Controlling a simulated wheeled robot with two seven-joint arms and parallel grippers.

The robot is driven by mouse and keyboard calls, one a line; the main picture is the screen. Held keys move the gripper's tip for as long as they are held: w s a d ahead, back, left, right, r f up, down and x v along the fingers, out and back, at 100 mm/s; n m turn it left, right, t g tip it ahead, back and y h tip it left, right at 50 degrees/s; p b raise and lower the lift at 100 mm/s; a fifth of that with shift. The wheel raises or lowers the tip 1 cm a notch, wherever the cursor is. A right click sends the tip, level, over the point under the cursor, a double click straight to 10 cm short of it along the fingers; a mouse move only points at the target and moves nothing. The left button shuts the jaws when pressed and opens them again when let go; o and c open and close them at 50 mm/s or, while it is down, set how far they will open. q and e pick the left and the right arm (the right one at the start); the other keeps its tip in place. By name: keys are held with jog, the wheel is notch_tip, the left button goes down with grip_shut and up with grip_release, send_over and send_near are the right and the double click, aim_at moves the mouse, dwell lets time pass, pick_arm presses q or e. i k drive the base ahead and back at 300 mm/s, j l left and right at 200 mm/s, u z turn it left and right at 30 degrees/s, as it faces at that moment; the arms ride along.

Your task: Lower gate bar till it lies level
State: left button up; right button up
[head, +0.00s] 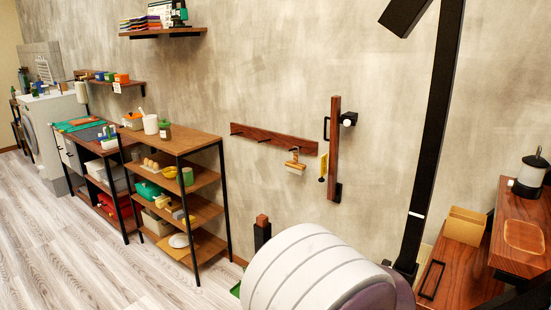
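An upright dark wooden bar (334,155) stands against the grey wall, right of centre. It appears to be the gate bar and stands near vertical, not level. A black handle (326,128) projects from its left side near the top. A black fitting with a white knob (348,119) is on its upper right, and a black bracket (338,192) is at its lower end. A short black post with a wooden top (262,231) stands lower to the left. Neither of my grippers is in view.
A wooden hook rail (273,138) with a hanging brush (295,163) is left of the bar. Loaded shelves (190,143) stand further left. A tall black pole (436,130) leans at right, near wooden units (520,215). The left floor (45,250) is clear.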

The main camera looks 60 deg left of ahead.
aim_at(336, 101)
jog(key=j, duration=1.9)
jog(key=j+u, duration=0.1)
jog(key=j, duration=1.8)
jog(key=i+j, duration=0.2)
jog(key=j, duration=0.2)
jog(key=i+j, duration=0.2)
jog(key=j, duration=0.2)
